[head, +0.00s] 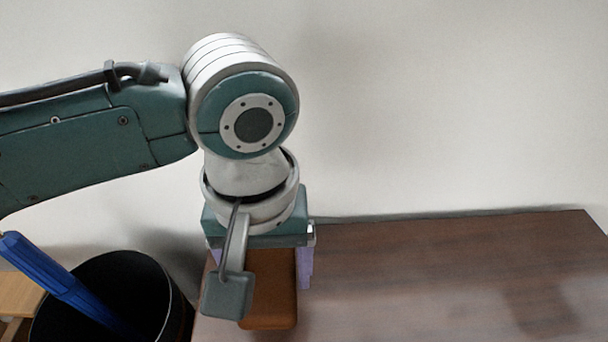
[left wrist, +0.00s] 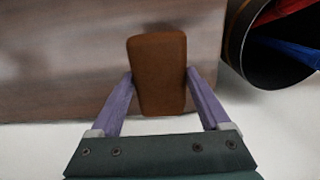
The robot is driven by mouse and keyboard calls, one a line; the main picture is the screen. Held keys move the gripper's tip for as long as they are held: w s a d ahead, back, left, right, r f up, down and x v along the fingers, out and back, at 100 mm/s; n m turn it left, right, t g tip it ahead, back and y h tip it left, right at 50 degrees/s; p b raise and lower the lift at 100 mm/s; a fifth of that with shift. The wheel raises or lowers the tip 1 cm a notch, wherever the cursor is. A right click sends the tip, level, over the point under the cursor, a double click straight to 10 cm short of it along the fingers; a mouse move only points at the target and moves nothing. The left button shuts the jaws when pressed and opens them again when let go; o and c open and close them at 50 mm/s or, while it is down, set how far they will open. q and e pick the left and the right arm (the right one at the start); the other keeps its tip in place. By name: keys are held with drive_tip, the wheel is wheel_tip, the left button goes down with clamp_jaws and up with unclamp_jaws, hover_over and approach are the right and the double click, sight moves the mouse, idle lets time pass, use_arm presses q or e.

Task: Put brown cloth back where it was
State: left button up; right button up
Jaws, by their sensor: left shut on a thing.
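The brown cloth (head: 272,290) is a folded, rounded block at the left end of the wooden table top in the head view. In the left wrist view the cloth (left wrist: 158,75) lies between the two purple fingers of my left gripper (left wrist: 159,78). The fingers touch its sides, and the gripper is shut on it. In the head view my left gripper (head: 262,265) points down over the cloth, and its wrist hides part of it. I cannot tell whether the cloth rests on the table or is just above it. My right gripper is not in view.
The wooden table top (head: 450,280) is clear to the right of the cloth, with a pale wall (head: 450,110) behind it. A black round bin (head: 125,285) stands beside the table's left edge. A blue object (head: 65,280) leans in it.

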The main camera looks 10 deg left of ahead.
sight(271, 289)
use_arm(q)
wheel_tip(271, 289, down, 4)
drive_tip(key=b, duration=0.2)
drive_tip(key=shift+f+b, duration=0.25)
drive_tip(key=shift+b, duration=0.15)
drive_tip(key=shift+r, duration=0.15)
drive_tip(key=o, duration=1.2)
drive_tip(key=shift+c, duration=0.2)
